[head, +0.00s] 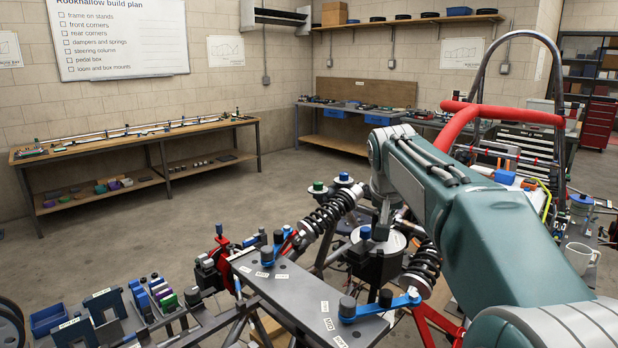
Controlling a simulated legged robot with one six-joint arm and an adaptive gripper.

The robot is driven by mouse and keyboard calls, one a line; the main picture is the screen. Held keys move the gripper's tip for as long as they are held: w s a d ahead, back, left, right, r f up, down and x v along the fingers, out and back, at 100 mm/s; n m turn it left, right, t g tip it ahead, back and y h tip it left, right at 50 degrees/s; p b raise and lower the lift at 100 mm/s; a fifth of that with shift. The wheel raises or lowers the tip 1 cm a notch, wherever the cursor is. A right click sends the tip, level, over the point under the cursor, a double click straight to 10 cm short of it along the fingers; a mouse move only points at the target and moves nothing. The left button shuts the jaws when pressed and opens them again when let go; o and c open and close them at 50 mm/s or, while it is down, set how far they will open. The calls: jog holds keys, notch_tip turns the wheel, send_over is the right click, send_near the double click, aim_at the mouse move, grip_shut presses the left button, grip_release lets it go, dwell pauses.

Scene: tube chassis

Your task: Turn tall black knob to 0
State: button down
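A grey plate (300,290) on the tube chassis carries several knobs and small white labels. Black knobs stand at its near right end, one on a blue bracket (347,308) and another beside it (385,298). More black knobs (267,254) stand at its far left end. I cannot tell which one is the tall black knob, and no 0 mark or pointer is readable. My arm reaches in from the lower right and bends down at the wrist. My gripper (383,212) is small and dark above the chassis, near a black cylinder with a pale top; its fingers are unclear.
Black coil-spring dampers (326,213) flank the plate, one on each side of my gripper. A red-padded hoop (470,110) rises behind my arm. A parts tray (150,305) lies at lower left. Open floor (200,215) separates the chassis from the wooden-topped bench (130,137).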

jog(key=shift+w, duration=0.3)
dwell(0.5)
jog(key=shift+w+a, duration=0.25)
jog(key=shift+a, duration=0.7)
dwell(0.4)
jog(key=shift+s+a, duration=0.15)
jog(key=shift+s, duration=0.15)
notch_tip(320, 180, up, 6)
dwell(0.6)
jog(key=shift+s+d+f, duration=0.1)
jog(key=shift+d+f, duration=0.15)
jog(key=shift+f, duration=0.75)
jog(key=shift+s+d+f, duration=0.1)
jog(key=shift+d+f, duration=0.1)
jog(key=shift+f, duration=0.8)
jog(key=shift+s+d+f, duration=0.1)
jog(key=shift+d+f, duration=0.15)
jog(key=shift+f, duration=0.75)
